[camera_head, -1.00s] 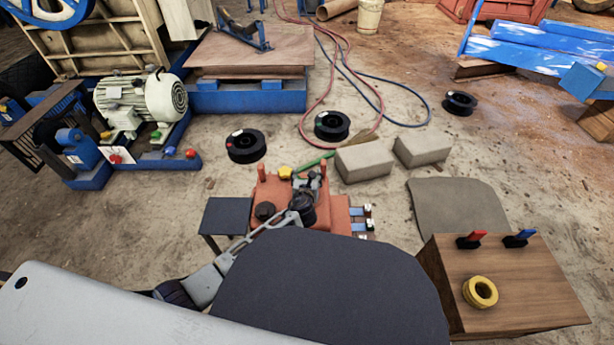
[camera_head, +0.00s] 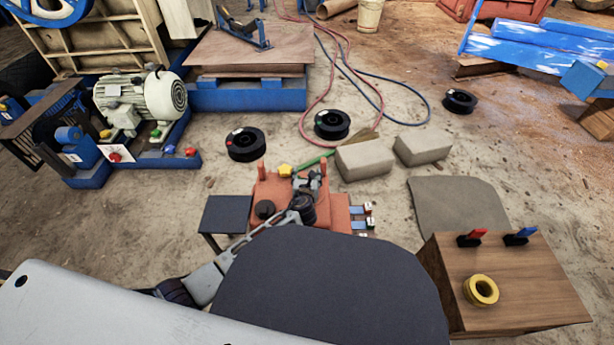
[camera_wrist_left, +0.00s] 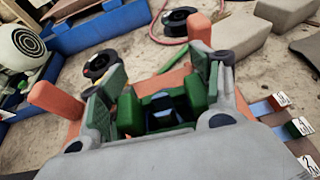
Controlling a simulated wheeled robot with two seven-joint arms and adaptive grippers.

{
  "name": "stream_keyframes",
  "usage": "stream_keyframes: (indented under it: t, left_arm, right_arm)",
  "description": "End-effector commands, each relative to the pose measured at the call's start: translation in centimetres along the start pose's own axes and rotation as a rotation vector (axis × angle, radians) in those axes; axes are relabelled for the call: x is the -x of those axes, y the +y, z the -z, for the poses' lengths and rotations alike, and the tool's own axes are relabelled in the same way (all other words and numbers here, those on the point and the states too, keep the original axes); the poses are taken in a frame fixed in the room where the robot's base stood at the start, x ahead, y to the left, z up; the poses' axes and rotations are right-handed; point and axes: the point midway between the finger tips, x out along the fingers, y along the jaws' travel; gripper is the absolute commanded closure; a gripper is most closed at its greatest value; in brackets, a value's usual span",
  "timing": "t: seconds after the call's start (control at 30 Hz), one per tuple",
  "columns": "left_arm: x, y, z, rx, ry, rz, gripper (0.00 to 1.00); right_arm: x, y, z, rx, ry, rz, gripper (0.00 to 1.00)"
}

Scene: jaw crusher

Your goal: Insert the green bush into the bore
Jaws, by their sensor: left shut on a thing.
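My left gripper (camera_head: 311,184) is over the red-orange block (camera_head: 338,213) in the head view. In the left wrist view its two fingers (camera_wrist_left: 158,92) are shut on a green piece, which I take as the green bush (camera_wrist_left: 130,112). A dark opening with a bluish glint shows in the middle of the green piece. The bush does not show clearly in the head view. The bore is not clearly visible; the gripper and wrist cover much of the block. I cannot tell whether the bush touches the block. My right gripper is not in view.
Upright orange posts (camera_wrist_left: 55,97) stand near the fingers. A yellow piece (camera_head: 285,171) and a dark round part (camera_head: 265,209) are on the block. A small dark table (camera_head: 227,214) stands left. A wooden box (camera_head: 535,285) with a yellow ring (camera_head: 481,290) stands right.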

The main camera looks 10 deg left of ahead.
Motion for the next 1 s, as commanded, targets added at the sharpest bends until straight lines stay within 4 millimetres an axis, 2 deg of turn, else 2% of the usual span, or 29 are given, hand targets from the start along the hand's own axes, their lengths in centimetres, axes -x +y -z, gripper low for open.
stream_keyframes:
  t: [0.03, 0.23, 0.7, 1.0]
  left_arm:
    - [0.0, 0.0, 0.1, 0.000, 0.002, 0.000, 0.35]
    - [0.0, 0.0, 0.1, 0.000, 0.002, 0.000, 0.11]
    - [0.2, 0.0, 0.1, 0.000, 0.002, 0.000, 0.11]
    - [1.8, 0.0, 0.2, 0.000, 0.002, 0.000, 0.11]
  right_arm:
    - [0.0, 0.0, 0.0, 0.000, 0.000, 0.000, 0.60]
    - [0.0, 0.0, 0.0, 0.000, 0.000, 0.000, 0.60]
    - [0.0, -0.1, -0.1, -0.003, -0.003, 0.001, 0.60]
    - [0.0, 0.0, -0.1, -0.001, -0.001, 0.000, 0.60]
